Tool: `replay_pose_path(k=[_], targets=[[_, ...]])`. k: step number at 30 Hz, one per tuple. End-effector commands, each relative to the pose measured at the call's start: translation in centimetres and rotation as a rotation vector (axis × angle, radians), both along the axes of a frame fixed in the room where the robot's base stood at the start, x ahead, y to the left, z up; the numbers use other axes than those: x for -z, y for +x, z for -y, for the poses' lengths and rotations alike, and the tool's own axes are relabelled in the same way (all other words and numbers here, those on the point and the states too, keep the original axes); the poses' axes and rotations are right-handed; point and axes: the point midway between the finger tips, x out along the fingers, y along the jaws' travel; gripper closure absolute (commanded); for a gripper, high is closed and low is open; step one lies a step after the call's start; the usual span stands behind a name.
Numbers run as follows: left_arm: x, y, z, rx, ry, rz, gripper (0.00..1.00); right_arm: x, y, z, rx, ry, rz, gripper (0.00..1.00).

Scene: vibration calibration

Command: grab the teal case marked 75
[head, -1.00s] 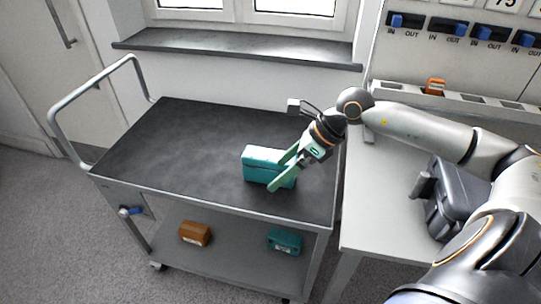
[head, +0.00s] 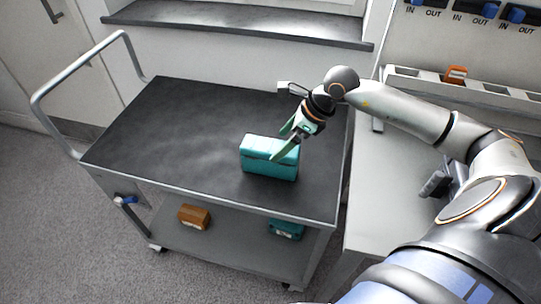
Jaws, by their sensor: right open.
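A teal case (head: 262,167) stands on the dark top of the grey cart, near its front right; no number is readable on it. My right gripper (head: 279,146) comes in from the right with its green fingers spread open and empty. One finger overlaps the case's upper right part in the picture, and the other is at its back edge; I cannot tell whether they touch it. A second teal case (head: 286,230) lies on the cart's lower shelf, partly hidden by the top's edge. My left gripper is not in view.
The cart top (head: 170,130) is otherwise clear. A brown-orange case (head: 194,217) sits on the lower shelf. A pale table (head: 385,200) stands right of the cart, with a rack holding an orange case (head: 455,75) behind it. A windowsill (head: 240,27) runs behind.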

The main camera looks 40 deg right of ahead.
Motion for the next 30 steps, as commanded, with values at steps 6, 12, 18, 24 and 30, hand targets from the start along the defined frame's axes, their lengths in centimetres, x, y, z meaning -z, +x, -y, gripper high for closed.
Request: replay_pose_path(k=[6,12,18,24,30], targets=[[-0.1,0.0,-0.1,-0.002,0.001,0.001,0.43,1.2,0.6,-0.5,0.000,0.002,0.000,0.00],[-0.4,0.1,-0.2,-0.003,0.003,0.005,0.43,3.2,1.9,-1.2,0.000,0.005,0.000,0.00],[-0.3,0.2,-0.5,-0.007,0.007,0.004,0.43,5.1,2.7,-1.8,-0.001,0.000,0.001,0.00],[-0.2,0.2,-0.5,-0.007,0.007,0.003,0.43,5.3,2.8,-1.8,-0.001,-0.001,0.001,0.00],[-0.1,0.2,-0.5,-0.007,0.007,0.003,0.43,5.3,2.8,-1.8,-0.001,-0.001,0.001,0.00]])
